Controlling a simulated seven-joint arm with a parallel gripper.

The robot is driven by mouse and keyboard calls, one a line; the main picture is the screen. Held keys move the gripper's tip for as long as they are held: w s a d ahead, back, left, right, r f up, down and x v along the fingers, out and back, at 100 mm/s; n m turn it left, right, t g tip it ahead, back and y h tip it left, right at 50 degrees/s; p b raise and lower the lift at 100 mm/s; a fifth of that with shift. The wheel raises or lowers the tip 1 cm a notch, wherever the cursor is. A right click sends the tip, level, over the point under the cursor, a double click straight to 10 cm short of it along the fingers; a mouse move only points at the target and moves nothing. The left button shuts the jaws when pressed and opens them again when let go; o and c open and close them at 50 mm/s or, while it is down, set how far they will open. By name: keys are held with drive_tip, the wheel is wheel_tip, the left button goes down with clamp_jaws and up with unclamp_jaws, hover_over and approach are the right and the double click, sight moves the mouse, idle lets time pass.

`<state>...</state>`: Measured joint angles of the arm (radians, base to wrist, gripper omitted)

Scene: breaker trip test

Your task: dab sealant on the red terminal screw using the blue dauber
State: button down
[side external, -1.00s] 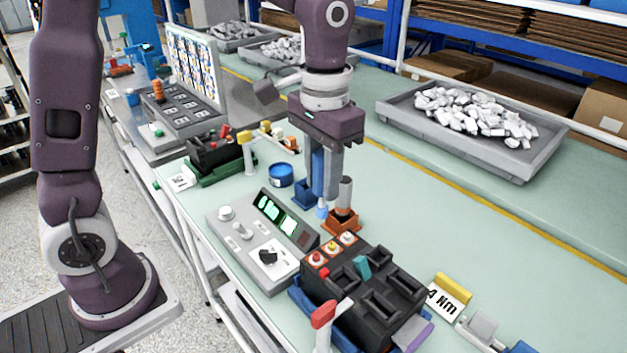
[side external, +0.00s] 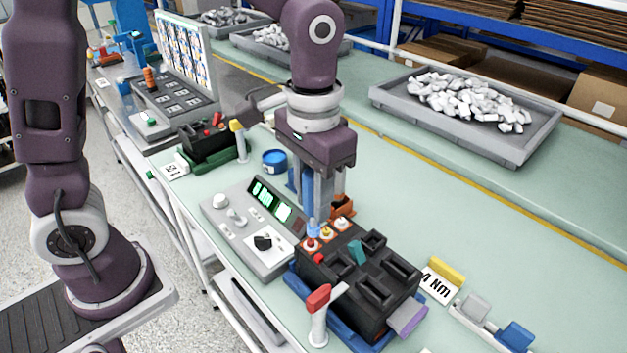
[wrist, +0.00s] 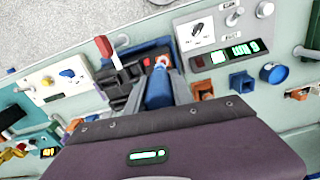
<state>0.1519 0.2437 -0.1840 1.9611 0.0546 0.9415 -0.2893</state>
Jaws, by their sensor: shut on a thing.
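The black breaker block (side external: 375,290) sits in a blue tray. Three terminal screws line its far left edge: the red terminal screw (side external: 311,244), a yellow-orange one (side external: 326,232) and a whitish one (side external: 341,223). My gripper (side external: 318,198) is shut on the blue dauber (side external: 309,190), which points down and is held roughly upright. Its pale blue tip is right at the red screw in the side view; I cannot tell whether they touch. In the wrist view the blue dauber (wrist: 158,90) reaches toward the red screw (wrist: 162,61) and partly covers that area.
A grey meter box (side external: 250,230) with green displays stands close to the left of the breaker. An orange holder (side external: 342,206) and a blue pot (side external: 275,160) are behind. A red-topped post (side external: 318,310) stands in front.

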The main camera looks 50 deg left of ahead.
drive_tip(key=shift+f, duration=0.8)
drive_tip(key=shift+a+f, duration=0.5)
drive_tip(key=shift+a, duration=0.1)
drive_tip(key=shift+f, duration=0.2)
drive_tip(key=shift+d, duration=0.55)
drive_tip(key=shift+r, duration=4.2)
